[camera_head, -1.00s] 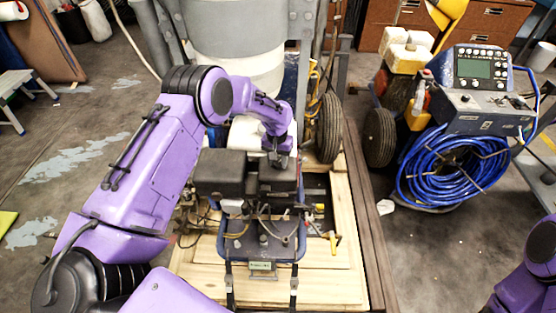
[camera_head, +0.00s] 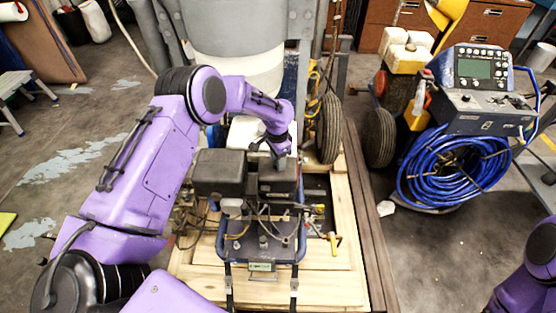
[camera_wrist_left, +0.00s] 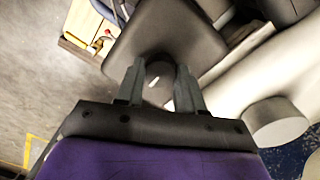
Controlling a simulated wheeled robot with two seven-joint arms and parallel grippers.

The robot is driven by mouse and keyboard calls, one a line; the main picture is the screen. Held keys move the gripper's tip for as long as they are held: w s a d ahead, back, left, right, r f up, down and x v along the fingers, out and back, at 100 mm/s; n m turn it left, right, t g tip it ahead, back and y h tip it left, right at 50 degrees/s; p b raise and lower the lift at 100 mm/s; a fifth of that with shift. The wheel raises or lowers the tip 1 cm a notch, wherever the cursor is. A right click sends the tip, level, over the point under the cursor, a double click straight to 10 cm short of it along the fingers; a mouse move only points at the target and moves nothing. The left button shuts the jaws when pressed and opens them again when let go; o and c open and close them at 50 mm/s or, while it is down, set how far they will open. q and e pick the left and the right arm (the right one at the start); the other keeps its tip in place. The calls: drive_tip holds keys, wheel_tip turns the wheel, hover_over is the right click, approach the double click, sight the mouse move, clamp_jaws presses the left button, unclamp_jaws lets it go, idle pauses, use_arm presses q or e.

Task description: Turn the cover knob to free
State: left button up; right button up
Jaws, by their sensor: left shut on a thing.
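The line striper (camera_head: 262,240) stands on a wooden pallet, with a black cover (camera_head: 278,180) on its engine. My left gripper (camera_head: 281,161) reaches down onto the top of this cover. In the left wrist view, the round dark cover knob (camera_wrist_left: 158,72) with a small pale mark stands on the cover (camera_wrist_left: 165,30), between the two fingers of my left gripper (camera_wrist_left: 158,88). The gripper is shut on the knob. In the head view the knob is hidden by the gripper. My right gripper is out of view; only part of that arm shows at the right edge.
A second black box (camera_head: 220,173) sits beside the cover on the left. A white tank (camera_head: 247,133) is behind it. A cart with coiled blue hose (camera_head: 455,170) stands at the right. The pallet (camera_head: 330,285) has bare wood in front.

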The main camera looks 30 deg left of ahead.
use_arm(q)
drive_tip(key=shift+r+m, duration=0.1)
drive_tip(key=shift+m, duration=0.2)
idle(0.4)
drive_tip(key=o, duration=1)
drive_tip(key=shift+o, duration=0.2)
wheel_tip(320, 180, up, 10)
drive_tip(key=b, duration=0.1)
drive_tip(key=shift+w+r, duration=0.15)
drive_tip(key=shift+r, duration=0.1)
